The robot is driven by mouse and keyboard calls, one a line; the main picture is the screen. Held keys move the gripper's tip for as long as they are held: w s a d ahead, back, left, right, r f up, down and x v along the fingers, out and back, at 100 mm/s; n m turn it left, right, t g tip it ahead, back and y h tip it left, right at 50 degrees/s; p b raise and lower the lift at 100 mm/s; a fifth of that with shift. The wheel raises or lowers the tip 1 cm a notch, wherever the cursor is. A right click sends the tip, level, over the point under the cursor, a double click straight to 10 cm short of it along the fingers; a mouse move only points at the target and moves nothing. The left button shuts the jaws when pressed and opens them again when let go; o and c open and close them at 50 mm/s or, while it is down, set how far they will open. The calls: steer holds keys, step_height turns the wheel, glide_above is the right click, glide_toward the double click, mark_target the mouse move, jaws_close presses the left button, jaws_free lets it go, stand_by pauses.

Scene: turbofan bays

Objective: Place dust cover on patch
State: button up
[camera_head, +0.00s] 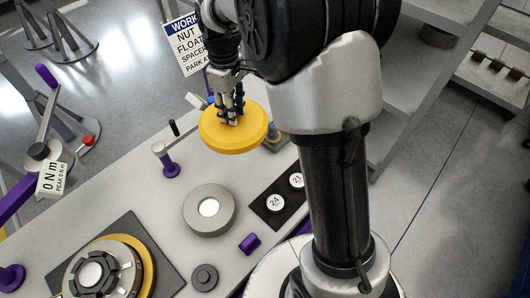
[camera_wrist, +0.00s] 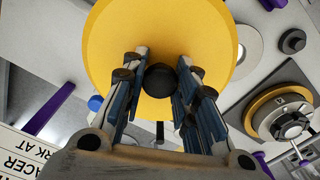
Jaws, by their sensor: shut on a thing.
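The dust cover (camera_head: 222,140) is a round yellow disc with a black knob (camera_wrist: 160,80) at its middle. My gripper (camera_head: 234,118) is shut on the knob and holds the cover, looking raised above the grey workbench at its far right part. In the wrist view the fingers of my gripper (camera_wrist: 160,76) stand on both sides of the knob, and the yellow disc (camera_wrist: 155,35) fills the upper middle. No patch is clearly marked. A grey ring with a bright white centre (camera_head: 209,209) lies on the bench in front of the cover; it shows partly behind the disc in the wrist view (camera_wrist: 247,50).
A purple block (camera_head: 250,243), a dark knob (camera_head: 205,277) and a purple-footed post (camera_head: 170,168) stand nearby. A yellow-ringed hub (camera_head: 92,273) sits front left. A WORK sign (camera_head: 186,45) is behind.

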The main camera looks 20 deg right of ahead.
steer(key=shift+w+d+f, duration=0.15)
steer(key=shift+d+f, duration=0.4)
steer(key=shift+f, duration=0.25)
step_height(320, 180, down, 19)
steer(key=b, duration=0.5)
steer(key=shift+a+r, duration=0.1)
steer(key=shift+r, duration=0.1)
steer(key=shift+f, duration=0.15)
steer(key=o, duration=1.1)
